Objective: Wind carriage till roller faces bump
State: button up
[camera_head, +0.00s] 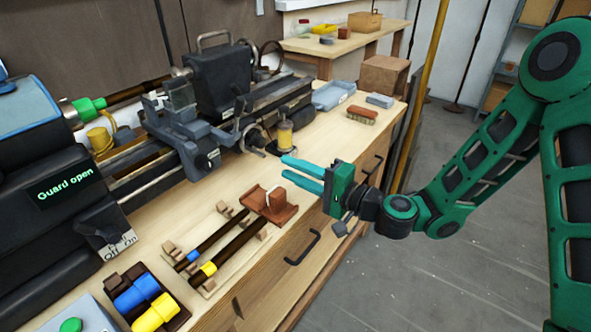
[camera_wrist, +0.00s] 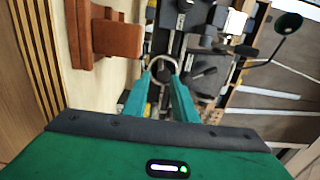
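The lathe carriage (camera_head: 184,130) sits on the rails of the lathe bed, between the dark headstock (camera_head: 38,150) at left and the tailstock (camera_head: 218,78). A green-tipped spindle part (camera_head: 90,106) shows at the headstock. I cannot make out the roller or the bump. My gripper (camera_head: 284,167) is in front of the lathe, above the bench's front edge, with its teal fingers pointing left toward the lathe. The fingers are apart and empty. In the wrist view my gripper (camera_wrist: 163,75) has a pale ring-shaped part (camera_wrist: 162,64) beyond its fingertips; whether they touch is unclear.
A screen (camera_head: 65,182) reads "Guard open". A reddish-brown block (camera_head: 284,212) lies on the bench below my gripper, near rods on wooden rests (camera_head: 215,262). A yellow-bodied bottle (camera_head: 285,138) stands behind the fingers. A brush (camera_head: 362,115) and blue-grey tray (camera_head: 334,95) lie farther back.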

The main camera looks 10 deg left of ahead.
jog(key=x, duration=0.8)
dwell(0.4)
jog(key=shift+w+a, duration=0.1)
jog(key=shift+c, duration=0.6)
grip_shut()
